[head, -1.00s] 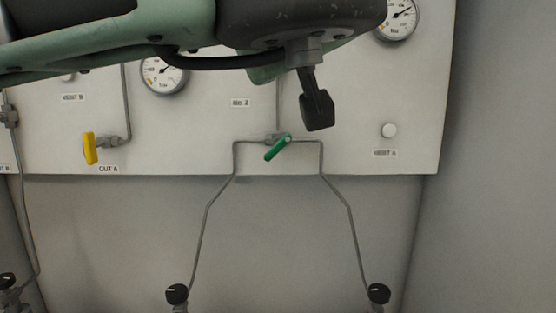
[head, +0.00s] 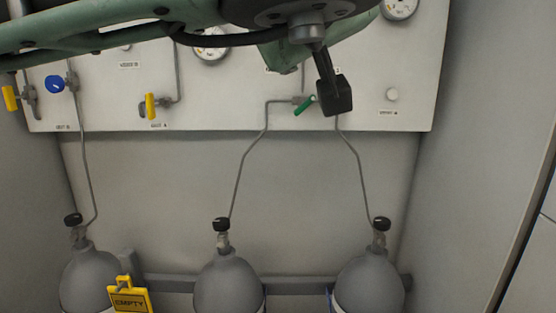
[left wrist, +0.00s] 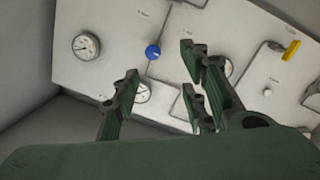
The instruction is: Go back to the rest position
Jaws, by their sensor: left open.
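In the left wrist view my left gripper (left wrist: 159,73) is open, with its dark green fingers spread and nothing held between them. It faces the pale valve panel (left wrist: 75,58), which looks tilted there. A blue knob (left wrist: 153,52) shows beyond the gap between the fingers; I see no contact. In the head view my green-grey arm crosses the top from the left and covers the upper part of the panel (head: 230,118). The left fingers cannot be made out there. My right gripper is in neither view.
The panel carries a green handle (head: 305,105), a yellow handle (head: 151,106) and a blue knob (head: 55,84). Below stand grey gas cylinders (head: 228,283) with black knobs; a yellow EMPTY tag (head: 129,301) hangs low left. A wall (head: 475,150) bounds the right side.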

